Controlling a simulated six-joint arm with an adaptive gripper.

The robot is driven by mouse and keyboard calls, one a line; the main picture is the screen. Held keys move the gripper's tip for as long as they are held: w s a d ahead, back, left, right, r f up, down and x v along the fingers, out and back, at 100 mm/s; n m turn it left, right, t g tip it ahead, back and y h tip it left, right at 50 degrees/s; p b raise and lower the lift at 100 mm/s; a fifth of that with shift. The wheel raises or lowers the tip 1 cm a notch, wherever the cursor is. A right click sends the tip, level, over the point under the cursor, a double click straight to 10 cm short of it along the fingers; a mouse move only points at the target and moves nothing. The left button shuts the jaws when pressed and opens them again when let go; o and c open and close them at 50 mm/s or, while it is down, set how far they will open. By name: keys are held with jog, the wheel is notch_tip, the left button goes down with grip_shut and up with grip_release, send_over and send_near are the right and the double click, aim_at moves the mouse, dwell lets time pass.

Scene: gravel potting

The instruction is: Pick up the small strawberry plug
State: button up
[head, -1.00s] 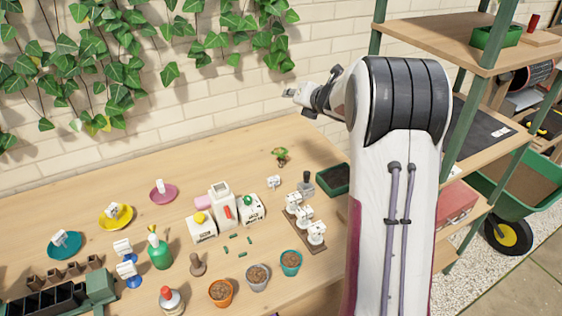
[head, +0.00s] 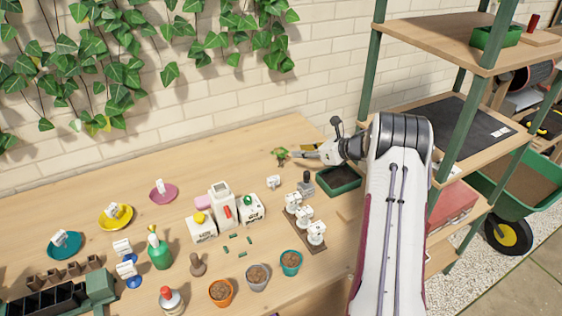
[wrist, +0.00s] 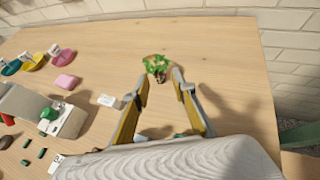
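The small strawberry plug (head: 281,154), a little plant with green leaves and a brownish base, stands on the back right of the wooden bench. My gripper (head: 297,154) is low over the bench, just right of the plug. In the wrist view the plug (wrist: 156,65) shows at the tips of my gripper (wrist: 162,78), whose two fingers are spread apart with bench visible between them. The plug's lower part is between or just beyond the tips; I cannot tell whether either finger touches it.
A small white tag holder (head: 273,182) stands in front of the plug. A dark green soil tray (head: 338,181) lies to the right, beneath my arm. White cartons (head: 222,203) and several pots stand nearer the front. The bench left of the plug is clear.

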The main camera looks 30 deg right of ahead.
aim_at(281, 159)
jog(key=shift+f, duration=0.1)
dwell(0.3)
jog(key=shift+x, duration=1.25)
jog(key=shift+a, duration=0.1)
jog(key=shift+a+x, duration=0.15)
jog(key=shift+x, duration=0.75)
jog(key=shift+a+x, duration=0.2)
jog(key=shift+x, duration=0.7)
jog(key=shift+w+a+f, duration=0.2)
jog(key=shift+w+f, duration=0.1)
jog(key=shift+w, duration=0.25)
grip_shut()
